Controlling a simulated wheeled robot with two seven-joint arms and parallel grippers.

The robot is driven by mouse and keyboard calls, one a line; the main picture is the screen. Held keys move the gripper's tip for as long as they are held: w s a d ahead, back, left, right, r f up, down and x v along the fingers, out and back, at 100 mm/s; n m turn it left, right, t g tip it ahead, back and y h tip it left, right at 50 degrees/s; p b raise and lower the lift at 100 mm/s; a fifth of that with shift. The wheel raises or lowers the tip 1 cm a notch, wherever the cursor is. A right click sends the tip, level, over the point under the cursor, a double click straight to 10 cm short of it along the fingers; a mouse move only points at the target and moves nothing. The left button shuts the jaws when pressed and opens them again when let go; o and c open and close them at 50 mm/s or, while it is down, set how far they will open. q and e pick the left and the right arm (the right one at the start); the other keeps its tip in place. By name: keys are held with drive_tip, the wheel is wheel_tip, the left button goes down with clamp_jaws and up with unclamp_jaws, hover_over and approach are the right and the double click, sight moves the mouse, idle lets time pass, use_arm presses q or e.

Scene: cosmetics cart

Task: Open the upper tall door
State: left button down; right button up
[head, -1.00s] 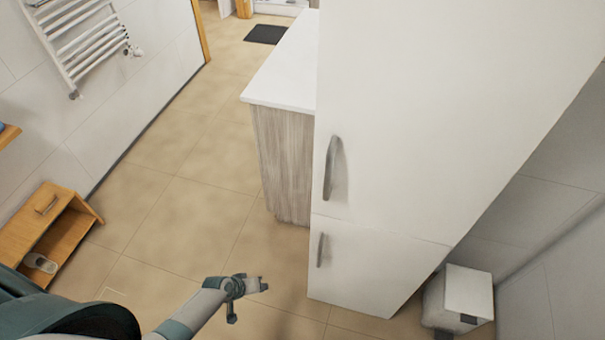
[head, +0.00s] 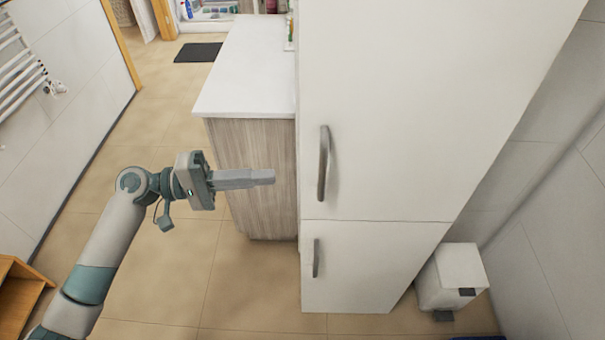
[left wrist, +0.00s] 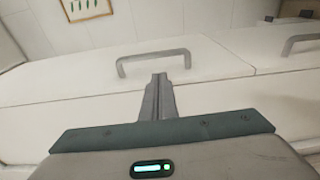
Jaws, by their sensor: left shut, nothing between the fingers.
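The upper tall door (head: 420,110) is a plain white panel on a tall cabinet, and it looks closed. Its grey vertical bar handle (head: 323,163) is near the door's left edge. My left gripper (head: 272,177) is shut and empty, to the left of this handle and apart from it in the head view. In the left wrist view, my shut fingers (left wrist: 158,80) point toward a grey bar handle (left wrist: 152,60) on a white front, with a second handle (left wrist: 300,42) to the right. My right gripper is not in view.
A lower door (head: 375,265) with its own handle (head: 316,258) is below. A counter (head: 245,65) with a wood-grain side stands left of the cabinet. A white bin (head: 452,275) is at the right. The tiled floor (head: 180,260) is open at the left.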

sight(309, 175)
use_arm(q)
drive_tip(key=shift+d, duration=0.1)
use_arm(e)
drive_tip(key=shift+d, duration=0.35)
use_arm(q)
drive_tip(key=shift+d, duration=0.1)
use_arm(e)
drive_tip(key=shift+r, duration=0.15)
